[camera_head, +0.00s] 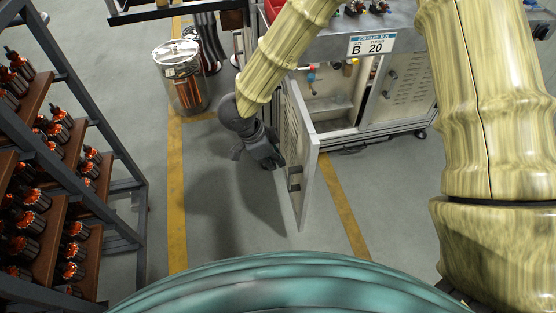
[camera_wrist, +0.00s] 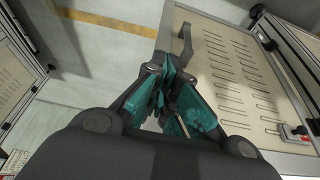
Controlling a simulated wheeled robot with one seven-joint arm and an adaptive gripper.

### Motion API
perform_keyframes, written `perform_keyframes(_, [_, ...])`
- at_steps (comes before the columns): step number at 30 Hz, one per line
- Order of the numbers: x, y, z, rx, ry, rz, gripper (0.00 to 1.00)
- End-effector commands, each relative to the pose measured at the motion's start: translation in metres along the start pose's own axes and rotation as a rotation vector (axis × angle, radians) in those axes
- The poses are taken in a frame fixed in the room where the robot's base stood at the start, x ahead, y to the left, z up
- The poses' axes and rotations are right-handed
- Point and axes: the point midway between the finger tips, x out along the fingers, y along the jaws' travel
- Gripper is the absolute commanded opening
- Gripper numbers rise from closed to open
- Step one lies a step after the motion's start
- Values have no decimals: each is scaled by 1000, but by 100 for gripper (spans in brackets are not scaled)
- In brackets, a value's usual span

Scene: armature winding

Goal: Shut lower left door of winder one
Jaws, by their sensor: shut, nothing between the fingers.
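The lower left door (camera_head: 300,150) of the winder cabinet stands wide open in the head view, swung out towards me, with a dark handle on its outer face. The cabinet (camera_head: 335,95) behind it shows its open inside with a shelf. The door also fills the right of the wrist view (camera_wrist: 225,75), with slotted vents and a handle at its far edge. My gripper (camera_head: 277,160) is at the left of the door, close to its face. In the wrist view my gripper (camera_wrist: 160,100) is shut and empty beside the door edge; I cannot tell whether it touches.
The lower right door (camera_head: 400,90) is closed. A sign (camera_head: 371,44) reading B 20 hangs above. A shiny metal bin (camera_head: 181,75) stands at the left back. A rack (camera_head: 75,150) with several armatures stands on the left. The floor before the door is clear.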

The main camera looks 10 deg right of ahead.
Motion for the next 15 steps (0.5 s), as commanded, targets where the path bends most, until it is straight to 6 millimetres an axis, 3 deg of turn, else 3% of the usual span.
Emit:
perform_keyframes(13, [75, 0, 1, -4, 2, 0, 0])
perform_keyframes(15, [76, -1, -9, -1, 0, -2, 0])
